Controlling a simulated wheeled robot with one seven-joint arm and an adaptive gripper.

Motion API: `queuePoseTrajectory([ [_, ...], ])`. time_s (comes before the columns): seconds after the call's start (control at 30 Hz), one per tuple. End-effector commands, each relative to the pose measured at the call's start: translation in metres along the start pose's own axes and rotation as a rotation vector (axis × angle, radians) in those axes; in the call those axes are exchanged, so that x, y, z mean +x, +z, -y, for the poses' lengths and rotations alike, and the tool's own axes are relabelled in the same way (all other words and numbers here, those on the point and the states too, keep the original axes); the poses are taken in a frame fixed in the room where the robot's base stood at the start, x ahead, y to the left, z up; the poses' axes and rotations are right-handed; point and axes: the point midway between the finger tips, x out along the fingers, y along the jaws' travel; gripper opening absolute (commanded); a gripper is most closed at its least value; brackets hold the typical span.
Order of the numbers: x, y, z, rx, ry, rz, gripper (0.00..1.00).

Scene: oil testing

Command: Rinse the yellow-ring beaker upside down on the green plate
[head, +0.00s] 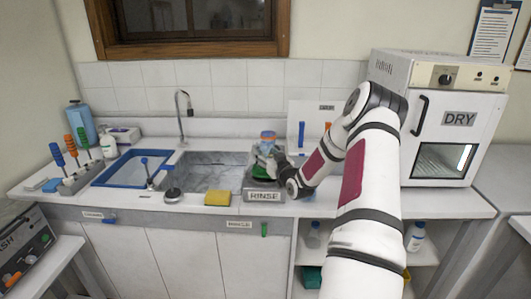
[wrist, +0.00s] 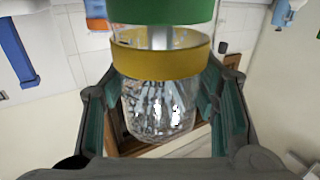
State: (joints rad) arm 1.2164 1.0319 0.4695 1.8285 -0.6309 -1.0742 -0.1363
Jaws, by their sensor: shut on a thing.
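The yellow-ring beaker (wrist: 160,115) is clear glass, with its yellow band (wrist: 160,62) across the middle of the wrist view. The wrist view looks inverted, with the window frame low in the picture, and the beaker appears upside down. Its mouth end is toward the green plate (wrist: 160,10). A pale vertical stem and bright streaks show through the glass. My gripper (wrist: 165,100) is shut on the beaker, one finger on each side. In the head view my gripper (head: 267,160) is over the green plate (head: 262,172), mostly hiding the beaker.
The sink (head: 205,172) and yellow sponge (head: 217,198) are left of the rinse station, marked by a RINSE sign (head: 263,196). A blue-and-orange item (head: 268,138) shows just above my gripper. The dry oven (head: 440,115) stands at right. Some counter between station and oven is clear.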

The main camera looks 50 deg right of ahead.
Motion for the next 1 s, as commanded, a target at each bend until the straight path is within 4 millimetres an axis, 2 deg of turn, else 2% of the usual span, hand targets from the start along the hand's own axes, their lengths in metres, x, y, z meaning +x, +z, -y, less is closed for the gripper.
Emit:
queuePoseTrajectory([
  [0.33,-0.001,-0.005,0.0,-0.001,0.0,0.001,0.27],
  [1.0,-0.001,-0.054,-0.001,-0.001,0.0,-0.001,0.27],
])
